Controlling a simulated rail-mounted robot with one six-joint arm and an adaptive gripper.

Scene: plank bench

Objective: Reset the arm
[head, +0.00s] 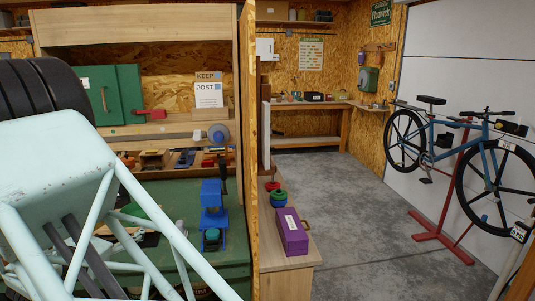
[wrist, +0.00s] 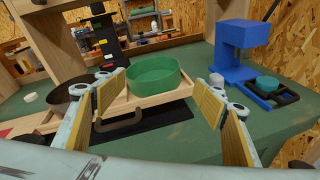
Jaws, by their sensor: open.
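My gripper (wrist: 168,82) is open in the wrist view, with its yellow-padded fingers spread to the left and right and nothing between the pads. A round green dish (wrist: 155,76) sits beyond the fingertips on a light wooden tray (wrist: 148,100), apart from the fingers as far as I can see. In the head view my pale arm fills the lower left and covers part of the bench (head: 180,190). I cannot make out the gripper in that view.
A blue press-like device (wrist: 243,50) stands right of the dish; it also shows in the head view (head: 211,200). A dark round pan (wrist: 68,90) is at left. A purple box (head: 290,232) lies beyond the wooden divider (head: 249,120). The floor (head: 370,210) by the bicycle (head: 450,160) is open.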

